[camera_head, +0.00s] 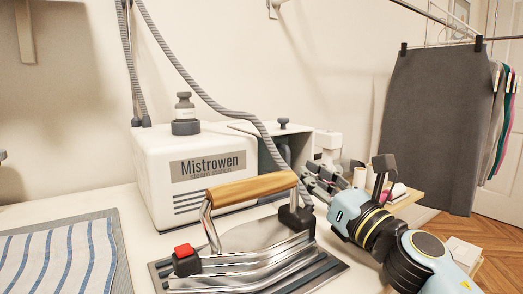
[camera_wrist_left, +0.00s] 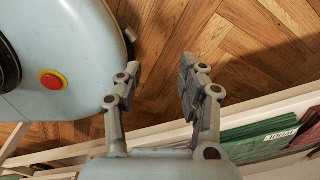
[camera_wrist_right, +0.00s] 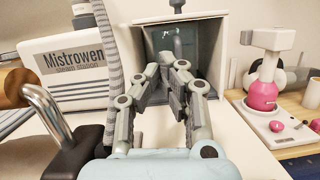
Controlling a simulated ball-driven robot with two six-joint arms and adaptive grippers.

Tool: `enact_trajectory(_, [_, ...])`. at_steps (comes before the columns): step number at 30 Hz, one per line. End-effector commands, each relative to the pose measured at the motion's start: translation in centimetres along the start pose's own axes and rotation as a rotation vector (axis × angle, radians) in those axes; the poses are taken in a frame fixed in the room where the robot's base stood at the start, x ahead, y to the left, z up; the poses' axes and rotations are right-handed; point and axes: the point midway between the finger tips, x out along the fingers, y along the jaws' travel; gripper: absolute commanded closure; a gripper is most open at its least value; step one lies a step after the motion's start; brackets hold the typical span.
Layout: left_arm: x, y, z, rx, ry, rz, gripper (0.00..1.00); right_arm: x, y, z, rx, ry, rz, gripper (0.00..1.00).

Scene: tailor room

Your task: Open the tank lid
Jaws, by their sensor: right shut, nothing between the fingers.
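The white steam station (camera_head: 190,165), marked Mistrowen, stands on the table. At its right end is a grey tank bay (camera_head: 275,150) with a dark knob (camera_head: 283,123) above it. The bay (camera_wrist_right: 205,50) and the knob (camera_wrist_right: 177,4) also show in the right wrist view. I cannot clearly tell the lid's edges or whether it is raised. My left gripper (camera_wrist_left: 159,70) is open and empty, above the wooden floor, away from the station.
An iron (camera_head: 250,240) with a wooden handle rests on its plate in front of the station. Grey hoses (camera_head: 200,85) hang down behind and beside it. A side table (camera_wrist_right: 300,140) with a white and pink device stands at the right. Striped fabric (camera_head: 60,260) lies at the left.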

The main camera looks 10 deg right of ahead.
Motion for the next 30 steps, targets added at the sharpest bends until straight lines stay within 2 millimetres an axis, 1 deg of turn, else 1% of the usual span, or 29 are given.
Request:
enact_trajectory(2, [-0.1, -0.2, -0.1, 0.001, 0.001, -0.002, 0.60, 0.6, 0.6, -0.3, -0.055, 0.013, 0.034, 1.00])
enact_trajectory(5, [-0.3, -0.3, -0.1, 0.001, 0.001, -0.003, 0.60, 1.6, 0.8, -0.4, -0.076, 0.016, 0.045, 1.00])
enact_trajectory(8, [-0.6, -0.2, 0.5, 0.001, -0.006, -0.002, 0.60, 3.2, 0.9, -0.3, -0.072, 0.014, 0.045, 1.00])
enact_trajectory(12, [-0.9, 0.1, 1.6, 0.000, -0.023, 0.002, 0.60, 5.9, 1.0, -0.4, -0.070, 0.014, 0.044, 1.00])
enact_trajectory(18, [-0.8, 0.2, 1.4, -0.001, -0.021, 0.003, 0.60, 9.0, 1.1, -0.6, -0.069, 0.016, 0.043, 1.00])
enact_trajectory(21, [-0.8, 0.2, 0.9, -0.001, -0.014, 0.003, 0.60, 9.8, 1.1, -0.7, -0.070, 0.017, 0.043, 1.00])
enact_trajectory(24, [-0.8, 0.2, 0.5, -0.001, -0.007, 0.003, 0.60, 10.3, 1.1, -0.7, -0.069, 0.017, 0.043, 1.00])
enact_trajectory(30, [-0.8, 0.2, 0.1, -0.001, -0.001, 0.003, 0.60, 10.4, 1.1, -0.7, -0.069, 0.017, 0.042, 1.00])
